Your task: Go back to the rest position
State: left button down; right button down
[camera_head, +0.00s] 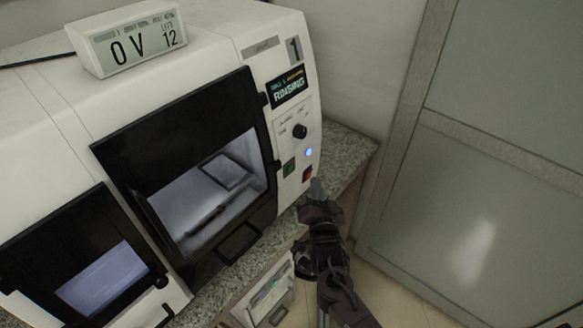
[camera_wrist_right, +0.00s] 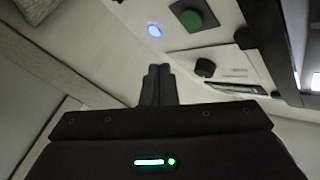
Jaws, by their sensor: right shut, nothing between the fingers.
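My right gripper (camera_head: 316,188) is close in front of the white machine's (camera_head: 215,52) control panel, near the red button (camera_head: 307,173) and below the lit blue light (camera_head: 309,152). In the right wrist view its fingers (camera_wrist_right: 158,84) are together and empty, with the blue light (camera_wrist_right: 154,30) and green button (camera_wrist_right: 191,19) beyond them. I cannot tell whether the fingertips touch the panel. My left gripper is in neither view.
The machine has two dark-framed doors, the larger one (camera_head: 177,118) shut with a handle. A display box (camera_head: 128,38) stands on top. A granite counter (camera_head: 347,150) lies beneath. A grey door or partition (camera_head: 490,190) stands at right. A small container (camera_head: 268,292) is below.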

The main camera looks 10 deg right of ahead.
dwell(0.4)
jog(key=s+f+n+g+y+b, duration=0.1)
jog(key=s+f+n+g, duration=0.3)
jog(key=f, duration=0.8)
jog(key=s+d+f+g+b, duration=0.1)
jog(key=s+f+g, duration=0.1)
jog(key=s+f, duration=0.7)
jog(key=s+f+n+g+y+b, duration=0.1)
jog(key=s+f+n+g, duration=0.2)
jog(key=f, duration=1.1)
jog(key=s+d+f+n+g, duration=0.1)
jog(key=s+f+g, duration=0.2)
jog(key=s+f, duration=0.3)
jog(key=s+d+f+n+g+b, duration=0.1)
jog(key=s+f, duration=0.4)
jog(key=s, duration=1)
jog(key=s+d+f+n+g, duration=0.1)
jog(key=s+f+g, duration=0.4)
jog(key=s, duration=0.5)
jog(key=shift+s+d+f+n, duration=0.3)
jog(key=shift+d+f+n, duration=0.1)
jog(key=shift+d+f, duration=0.35)
jog(key=shift+a+f, duration=0.1)
jog(key=shift+a, duration=0.05)
